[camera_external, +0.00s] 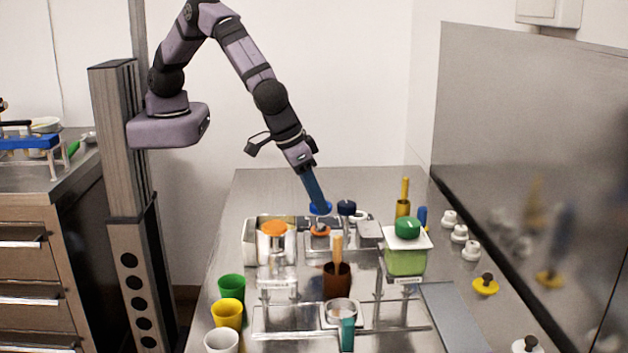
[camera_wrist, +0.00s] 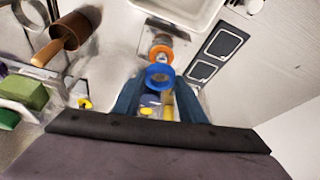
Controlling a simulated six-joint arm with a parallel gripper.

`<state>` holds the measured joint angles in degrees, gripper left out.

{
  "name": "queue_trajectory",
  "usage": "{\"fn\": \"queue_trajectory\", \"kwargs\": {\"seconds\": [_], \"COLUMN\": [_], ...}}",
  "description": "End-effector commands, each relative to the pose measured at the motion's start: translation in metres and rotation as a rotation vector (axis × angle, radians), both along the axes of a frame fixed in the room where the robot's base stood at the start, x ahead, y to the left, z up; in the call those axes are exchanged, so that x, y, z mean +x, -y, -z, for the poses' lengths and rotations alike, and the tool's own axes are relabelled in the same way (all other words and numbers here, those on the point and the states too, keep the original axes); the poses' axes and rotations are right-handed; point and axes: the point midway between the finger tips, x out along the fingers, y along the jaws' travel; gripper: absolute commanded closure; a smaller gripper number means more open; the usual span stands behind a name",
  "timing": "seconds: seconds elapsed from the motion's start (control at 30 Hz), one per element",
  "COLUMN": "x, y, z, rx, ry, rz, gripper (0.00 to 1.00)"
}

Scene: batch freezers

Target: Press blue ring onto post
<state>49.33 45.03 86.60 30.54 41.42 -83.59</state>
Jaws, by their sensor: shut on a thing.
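The blue ring (camera_external: 321,210) is held at the tips of my blue fingers. It also shows in the wrist view (camera_wrist: 158,87), between the two fingers. My gripper (camera_external: 317,203) is shut on the ring and points steeply down over the back of the table. An orange ring (camera_external: 320,231) sits just below the blue ring in the external view. In the wrist view this orange ring (camera_wrist: 153,52) shows just beyond the blue one. The two rings look apart. The post itself is hard to make out, and whether the blue ring is around it I cannot tell.
A dark blue knob (camera_external: 346,208) stands close right of the ring. An orange-topped container (camera_external: 274,229) is at left. A green-lidded box (camera_external: 406,260) and a brown cup with a wooden handle (camera_external: 337,281) stand nearby. Coloured cups (camera_external: 227,314) line the left edge.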

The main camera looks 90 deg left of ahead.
Motion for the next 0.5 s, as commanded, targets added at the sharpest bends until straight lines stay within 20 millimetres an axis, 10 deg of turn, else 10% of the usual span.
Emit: {"fn": "queue_trajectory", "kwargs": {"seconds": [0.5], "x": [0.000], "y": [0.000], "z": [0.032], "rx": [0.000], "ry": [0.001], "rz": [0.001], "gripper": [0.84]}}
